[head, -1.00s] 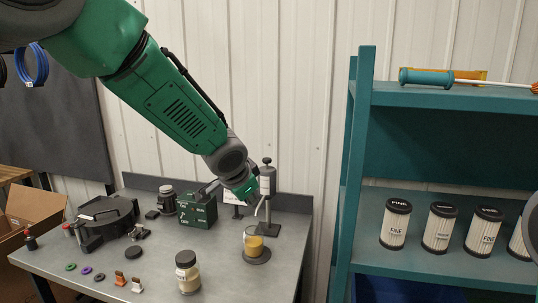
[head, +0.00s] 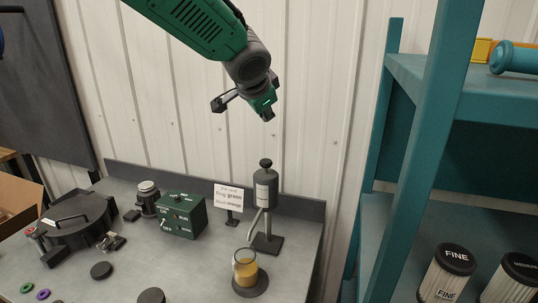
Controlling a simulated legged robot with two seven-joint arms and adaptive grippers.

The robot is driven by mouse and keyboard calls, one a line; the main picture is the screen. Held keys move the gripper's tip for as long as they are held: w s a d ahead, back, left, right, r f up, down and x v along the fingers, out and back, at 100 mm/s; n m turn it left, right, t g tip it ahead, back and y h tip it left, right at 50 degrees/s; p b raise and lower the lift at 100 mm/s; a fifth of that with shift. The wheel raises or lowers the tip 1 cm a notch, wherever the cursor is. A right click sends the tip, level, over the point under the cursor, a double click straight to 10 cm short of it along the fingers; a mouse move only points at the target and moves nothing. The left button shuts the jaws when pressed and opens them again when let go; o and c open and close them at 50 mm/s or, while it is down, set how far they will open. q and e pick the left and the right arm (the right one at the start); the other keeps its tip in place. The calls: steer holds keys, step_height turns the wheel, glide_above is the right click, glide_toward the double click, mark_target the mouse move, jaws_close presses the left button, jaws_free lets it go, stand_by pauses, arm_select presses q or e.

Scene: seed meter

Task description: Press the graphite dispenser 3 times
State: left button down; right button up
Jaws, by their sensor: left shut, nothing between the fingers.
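The graphite dispenser (head: 266,188) is a dark grey cylinder with a white label, a black knob on top and a bent spout, upright on a stand at the back right of the bench. A glass cup (head: 245,267) with yellowish contents stands on a round dark pad, near and below the spout. My left gripper (head: 267,115) is shut and empty, pointing down above the dispenser's knob with a clear gap in the picture. My right gripper is not in view.
A green box (head: 184,215), a small sign (head: 229,198) and a dark round-lidded device (head: 75,218) stand on the grey bench (head: 190,262). A teal shelf (head: 425,150) with filters rises at the right. The wall space around my left gripper is clear.

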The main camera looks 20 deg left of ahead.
mark_target(266, 160)
arm_select(q)
steer(key=shift+w+d+f, duration=0.15)
steer(key=shift+d+f, duration=0.05)
steer(key=shift+d, duration=0.05)
steer(key=shift+f, duration=0.15)
step_height(266, 160, down, 7)
steer(key=b, duration=0.6)
steer(key=shift+a+b, duration=0.15)
steer(key=shift+b, duration=0.2)
steer(key=shift+f+b, duration=0.45)
steer(key=shift+f, duration=0.3)
steer(key=shift+f, duration=0.3)
